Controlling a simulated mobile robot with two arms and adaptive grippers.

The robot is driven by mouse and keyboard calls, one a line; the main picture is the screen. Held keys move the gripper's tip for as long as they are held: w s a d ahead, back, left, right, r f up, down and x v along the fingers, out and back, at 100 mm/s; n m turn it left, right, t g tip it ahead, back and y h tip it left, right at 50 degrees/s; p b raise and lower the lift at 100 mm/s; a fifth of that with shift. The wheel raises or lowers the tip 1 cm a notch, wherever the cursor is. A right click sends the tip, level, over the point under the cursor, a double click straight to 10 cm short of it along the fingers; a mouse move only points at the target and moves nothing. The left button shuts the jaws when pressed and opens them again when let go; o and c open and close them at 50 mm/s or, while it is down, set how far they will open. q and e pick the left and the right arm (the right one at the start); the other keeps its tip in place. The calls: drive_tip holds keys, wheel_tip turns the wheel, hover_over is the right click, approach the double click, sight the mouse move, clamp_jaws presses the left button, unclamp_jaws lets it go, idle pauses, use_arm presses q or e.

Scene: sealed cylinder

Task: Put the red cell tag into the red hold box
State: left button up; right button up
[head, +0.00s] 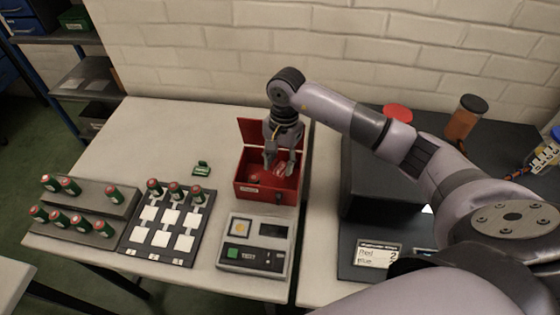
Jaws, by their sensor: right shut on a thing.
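The red hold box (259,189) stands near the right edge of the light table, its lid (250,133) raised at the back. My right gripper (281,170) points down over the open box, with its fingertips at about the level of the rim. It is shut on a small red thing (281,167), which looks like the red cell tag. The fingers and box wall hide part of it, and I cannot tell whether it touches the box floor. My left gripper is not in view.
A grey device with a green button (235,253) sits in front of the box. A small green item (202,169) lies to its left. A dark board (154,238) and grey racks (90,197) hold several red-topped green cylinders. The table's back left is clear.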

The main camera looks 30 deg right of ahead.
drive_tip(key=shift+f, duration=0.5)
drive_tip(key=shift+f+b, duration=0.6)
drive_tip(key=shift+b, duration=0.25)
drive_tip(key=o, duration=0.8)
drive_tip(key=shift+o, duration=0.2)
drive_tip(key=shift+r, duration=0.15)
